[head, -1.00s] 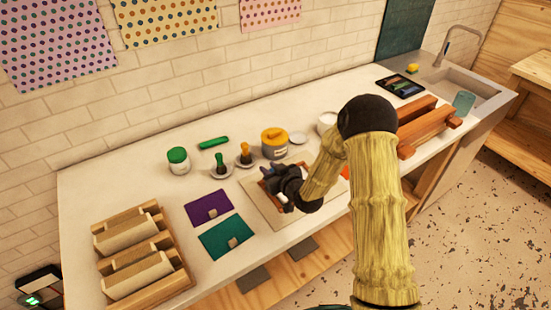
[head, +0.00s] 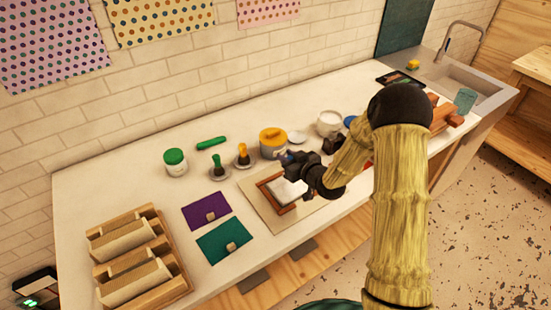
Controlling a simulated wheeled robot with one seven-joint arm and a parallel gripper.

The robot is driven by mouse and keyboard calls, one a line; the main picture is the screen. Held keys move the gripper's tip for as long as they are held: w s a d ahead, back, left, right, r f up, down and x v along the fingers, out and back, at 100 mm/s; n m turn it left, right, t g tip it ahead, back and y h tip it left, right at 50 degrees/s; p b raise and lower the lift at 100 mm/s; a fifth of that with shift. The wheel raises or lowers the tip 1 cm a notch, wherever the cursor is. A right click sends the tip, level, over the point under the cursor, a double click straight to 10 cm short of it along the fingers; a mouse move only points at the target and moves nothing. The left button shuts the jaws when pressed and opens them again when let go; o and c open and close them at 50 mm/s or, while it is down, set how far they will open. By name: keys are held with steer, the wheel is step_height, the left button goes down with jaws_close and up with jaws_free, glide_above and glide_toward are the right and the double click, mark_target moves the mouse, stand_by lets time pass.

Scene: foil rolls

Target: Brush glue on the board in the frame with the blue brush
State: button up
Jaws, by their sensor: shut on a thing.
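The brown wooden frame (head: 266,191) lies on a beige mat (head: 254,208) at the front middle of the counter. Its pale board (head: 290,194) shows inside, with its far right part near my arm. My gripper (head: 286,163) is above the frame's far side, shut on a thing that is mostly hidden. A small bluish bit at the jaws suggests the blue brush (head: 290,155), but its bristles cannot be made out. I cannot tell whether it touches the board or whether glue is on it.
A green brush (head: 218,168) and an orange brush (head: 243,154) stand in small saucers. A yellow-lidded tin (head: 273,143) and a white pot (head: 329,123) stand behind. Purple (head: 205,206) and teal (head: 225,239) folders lie left, beside a wooden rack (head: 132,255).

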steer(key=shift+r, duration=0.7)
steer(key=shift+w+d+r+p, duration=0.15)
steer(key=shift+r+p, duration=0.45)
steer(key=shift+p, duration=0.05)
steer(key=shift+s+r+p, duration=0.2)
steer(key=shift+r+p, duration=0.15)
steer(key=shift+r, duration=0.95)
